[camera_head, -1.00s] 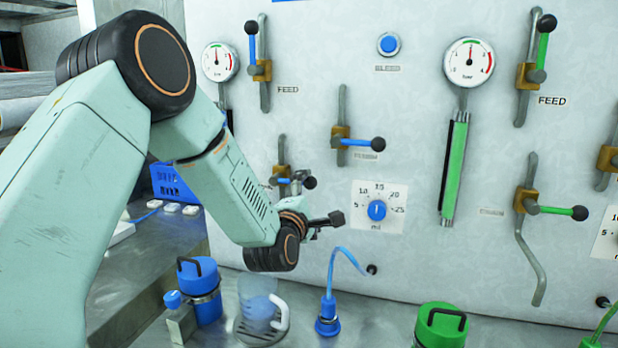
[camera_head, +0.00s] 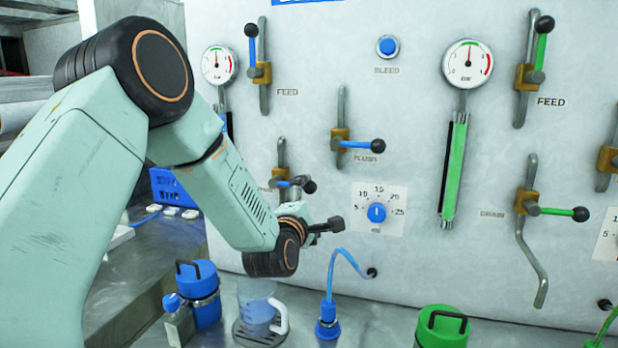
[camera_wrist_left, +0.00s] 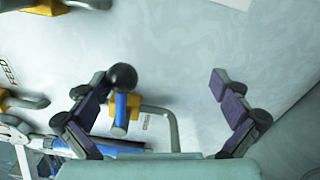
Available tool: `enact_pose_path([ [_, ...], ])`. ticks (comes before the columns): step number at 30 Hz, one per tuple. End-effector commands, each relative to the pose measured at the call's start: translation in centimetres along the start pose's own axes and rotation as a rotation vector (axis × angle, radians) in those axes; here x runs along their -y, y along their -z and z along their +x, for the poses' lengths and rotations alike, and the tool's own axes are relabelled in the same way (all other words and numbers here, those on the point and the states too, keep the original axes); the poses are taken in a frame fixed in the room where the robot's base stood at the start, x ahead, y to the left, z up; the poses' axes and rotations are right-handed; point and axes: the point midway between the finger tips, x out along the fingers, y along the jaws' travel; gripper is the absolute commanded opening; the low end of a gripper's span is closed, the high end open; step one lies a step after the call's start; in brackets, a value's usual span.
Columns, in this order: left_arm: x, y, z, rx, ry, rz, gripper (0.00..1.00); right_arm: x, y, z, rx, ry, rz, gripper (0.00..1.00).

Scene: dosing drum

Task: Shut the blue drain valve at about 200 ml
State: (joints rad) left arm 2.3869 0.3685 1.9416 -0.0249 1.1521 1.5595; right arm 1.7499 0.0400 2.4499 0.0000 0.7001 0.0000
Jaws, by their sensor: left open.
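The blue drain valve (camera_head: 282,184) is on the panel at left centre in the head view, partly hidden by my left arm. Its short blue lever with a black ball end (camera_head: 309,186) points right. In the left wrist view the blue lever (camera_wrist_left: 121,108) shows between my fingers, close to the left-hand one. My left gripper (camera_head: 325,232) is open, just below and right of the ball; it also shows in the wrist view (camera_wrist_left: 160,88). I cannot tell whether it touches the lever. A clear jug (camera_head: 257,309) with pale bluish liquid stands below; its level marks are unreadable.
A blue flush valve (camera_head: 358,143) and a blue dial (camera_head: 376,213) are close on the right. A blue canister (camera_head: 202,305) and a blue hose (camera_head: 345,258) flank the jug. A green canister (camera_head: 442,328) stands on the bench at right.

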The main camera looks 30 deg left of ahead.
Motion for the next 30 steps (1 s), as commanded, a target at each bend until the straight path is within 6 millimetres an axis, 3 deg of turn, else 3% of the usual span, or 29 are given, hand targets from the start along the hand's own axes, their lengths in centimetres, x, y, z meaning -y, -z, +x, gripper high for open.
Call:
enact_pose_path([
  [14,-0.7,0.1,-0.2,-0.001,0.002,-0.002,1.00,0.0,0.0,-0.5,0.000,0.000,0.000,0.40],
  [30,-0.8,0.0,-5.6,-0.001,0.000,-0.003,1.00,0.0,0.0,-0.9,0.000,0.000,0.000,0.40],
])
